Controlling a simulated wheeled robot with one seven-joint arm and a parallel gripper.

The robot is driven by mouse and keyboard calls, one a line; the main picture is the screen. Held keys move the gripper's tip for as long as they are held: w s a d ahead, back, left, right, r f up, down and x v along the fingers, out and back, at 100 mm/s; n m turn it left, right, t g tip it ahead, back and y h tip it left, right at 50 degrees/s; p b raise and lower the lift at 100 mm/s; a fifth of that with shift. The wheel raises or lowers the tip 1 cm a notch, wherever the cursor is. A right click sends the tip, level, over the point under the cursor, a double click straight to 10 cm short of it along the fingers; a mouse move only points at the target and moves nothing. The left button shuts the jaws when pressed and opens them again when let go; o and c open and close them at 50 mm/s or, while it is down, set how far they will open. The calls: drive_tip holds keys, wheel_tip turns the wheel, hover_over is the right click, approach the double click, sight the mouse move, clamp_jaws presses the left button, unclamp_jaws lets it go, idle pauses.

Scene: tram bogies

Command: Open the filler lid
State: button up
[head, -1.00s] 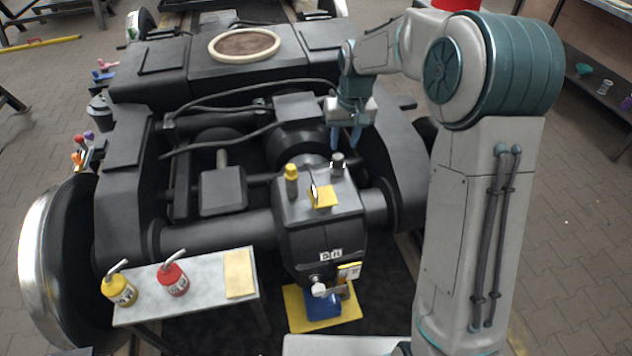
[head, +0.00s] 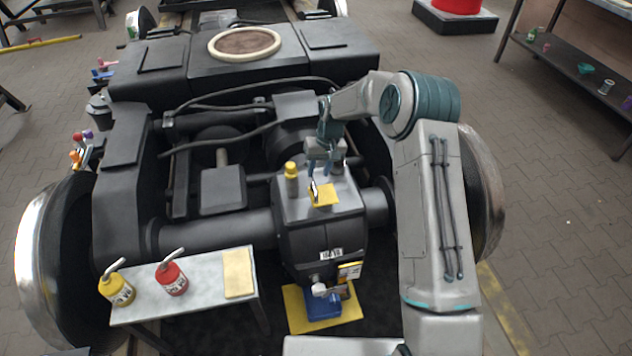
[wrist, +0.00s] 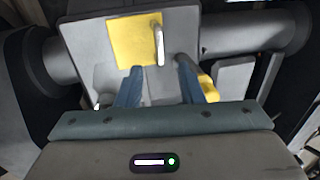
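The filler lid appears to be the yellow square plate (head: 325,196) on top of the dark gearbox housing (head: 322,235). It seems to lie flat, and a metal handle (wrist: 158,42) stands up along one edge. The plate also shows in the wrist view (wrist: 128,43). My gripper (head: 322,168) is above the housing, just behind the plate in the head view. In the wrist view my gripper (wrist: 160,80) has its two blue fingers spread with nothing between them. The handle lies beyond the fingertips, between their lines, apparently not touched.
A yellow-topped post (head: 291,178) stands left of the plate; its yellow top also shows beside a finger in the wrist view (wrist: 209,88). A grey-topped post is partly hidden behind my gripper. A side table (head: 205,275) holds yellow and red oil cans.

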sight(314, 186)
drive_tip(key=f, duration=0.2)
drive_tip(key=a+f, duration=0.1)
drive_tip(key=f, duration=0.2)
drive_tip(key=shift+s+f, duration=0.15)
drive_tip(key=shift+f, duration=0.1)
clamp_jaws()
